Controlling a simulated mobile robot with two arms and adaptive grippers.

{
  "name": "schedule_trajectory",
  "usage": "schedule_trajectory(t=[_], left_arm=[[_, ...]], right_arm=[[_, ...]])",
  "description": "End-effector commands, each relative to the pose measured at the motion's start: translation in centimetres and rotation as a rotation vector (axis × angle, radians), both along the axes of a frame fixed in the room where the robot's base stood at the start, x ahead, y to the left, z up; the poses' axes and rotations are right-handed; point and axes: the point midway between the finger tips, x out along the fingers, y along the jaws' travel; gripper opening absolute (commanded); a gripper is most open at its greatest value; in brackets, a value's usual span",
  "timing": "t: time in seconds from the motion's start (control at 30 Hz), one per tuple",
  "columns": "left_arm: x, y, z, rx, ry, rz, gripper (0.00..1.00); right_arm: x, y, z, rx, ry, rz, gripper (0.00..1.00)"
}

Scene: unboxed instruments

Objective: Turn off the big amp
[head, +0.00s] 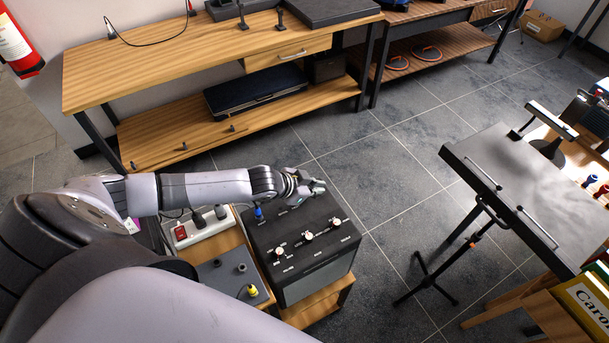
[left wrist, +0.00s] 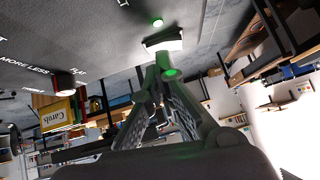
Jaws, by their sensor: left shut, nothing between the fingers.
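The big amp (head: 318,276) is a black box with a row of light-topped knobs (head: 308,237) on its top panel. It stands on a wooden stand in the head view. My left gripper (head: 318,187) is over the far edge of the amp's panel, shut and empty. In the left wrist view the shut fingertips (left wrist: 167,66) are right by a pale-edged switch (left wrist: 163,43) on the panel (left wrist: 90,35). I cannot tell whether they touch it. My right gripper is not in view.
A smaller grey unit (head: 230,275) and a white power strip (head: 202,229) lie left of the amp. A blue plug (head: 258,212) stands at the amp's left edge. A black music stand (head: 510,190) is on the right. The tiled floor between them is clear.

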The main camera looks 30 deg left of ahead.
Motion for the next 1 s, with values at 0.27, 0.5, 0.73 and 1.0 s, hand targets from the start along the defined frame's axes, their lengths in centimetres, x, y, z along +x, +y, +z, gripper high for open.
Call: schedule_trajectory(t=[0.27, 0.5, 0.73, 1.0], left_arm=[[0.0, 0.1, 4.2, 0.000, -0.003, 0.003, 0.00], [-3.2, 1.6, 6.9, 0.003, -0.004, 0.000, 0.00], [-5.4, 2.6, 9.4, 0.003, -0.005, 0.002, 0.00], [-6.2, 2.9, 10.6, 0.001, -0.007, 0.002, 0.00]], right_arm=[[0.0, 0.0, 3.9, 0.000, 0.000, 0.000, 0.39], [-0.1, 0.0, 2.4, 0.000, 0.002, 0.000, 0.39], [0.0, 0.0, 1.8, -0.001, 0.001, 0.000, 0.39], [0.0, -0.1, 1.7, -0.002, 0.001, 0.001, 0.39]])
